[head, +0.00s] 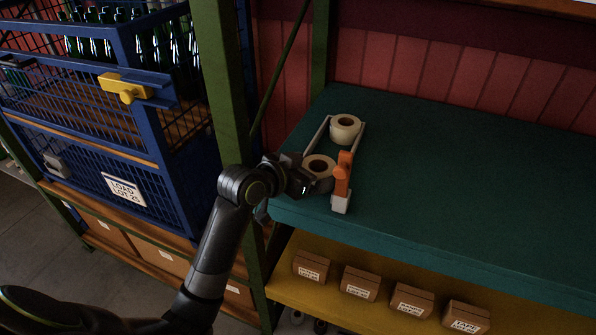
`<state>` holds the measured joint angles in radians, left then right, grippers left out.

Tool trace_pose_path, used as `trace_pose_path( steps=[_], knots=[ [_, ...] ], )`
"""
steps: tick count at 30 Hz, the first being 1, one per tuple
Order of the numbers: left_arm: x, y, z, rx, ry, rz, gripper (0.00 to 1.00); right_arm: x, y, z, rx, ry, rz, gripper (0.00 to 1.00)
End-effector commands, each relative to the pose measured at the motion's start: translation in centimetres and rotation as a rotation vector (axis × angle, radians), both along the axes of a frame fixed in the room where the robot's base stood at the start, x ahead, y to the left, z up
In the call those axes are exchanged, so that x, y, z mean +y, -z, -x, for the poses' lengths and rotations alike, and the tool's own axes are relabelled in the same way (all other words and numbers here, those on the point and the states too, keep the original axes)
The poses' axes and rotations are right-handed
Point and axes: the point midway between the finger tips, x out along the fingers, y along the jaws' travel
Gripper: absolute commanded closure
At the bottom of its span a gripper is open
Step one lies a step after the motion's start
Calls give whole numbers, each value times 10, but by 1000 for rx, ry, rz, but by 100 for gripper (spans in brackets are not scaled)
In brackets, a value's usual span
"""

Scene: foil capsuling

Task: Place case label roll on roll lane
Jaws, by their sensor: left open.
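The roll lane (322,133) is a narrow pale-railed track on the teal shelf, with an orange stop piece (342,173) on a white block at its front end. One cream label roll (345,128) lies flat at the back of the lane, its dark core facing up. A second cream label roll (319,163) lies at the front left of the lane, beside the orange piece. My left gripper (316,186) is open right at this front roll and hides its lower part. I cannot tell whether they touch. My right gripper is not in view.
The teal shelf (460,190) is clear to the right. A green upright post (222,85) stands left of the lane, close to my left arm. A blue wire cage (150,170) with green bottles is farther left. Several small labelled boxes (360,283) sit on the yellow shelf below.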

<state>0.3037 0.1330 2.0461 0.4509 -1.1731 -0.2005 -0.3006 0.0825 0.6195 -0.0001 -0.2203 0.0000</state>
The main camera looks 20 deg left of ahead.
Motion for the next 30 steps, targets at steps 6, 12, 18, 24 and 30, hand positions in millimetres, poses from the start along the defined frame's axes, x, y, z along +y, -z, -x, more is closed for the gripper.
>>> trace_pose_path(
  steps=[6, 12, 18, 24, 30],
  knots=[
    [11, -8, 24, -2, 0, -4, 8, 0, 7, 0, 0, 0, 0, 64],
    [27, -23, 56, -2, -1, -7, 8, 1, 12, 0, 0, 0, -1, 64],
    [39, -36, 82, -1, -1, -7, 8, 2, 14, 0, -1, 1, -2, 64],
    [44, -42, 96, 0, -1, -4, 8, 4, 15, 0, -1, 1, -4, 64],
    [45, -44, 100, 1, 0, -2, 8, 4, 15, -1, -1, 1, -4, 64]
  ],
)
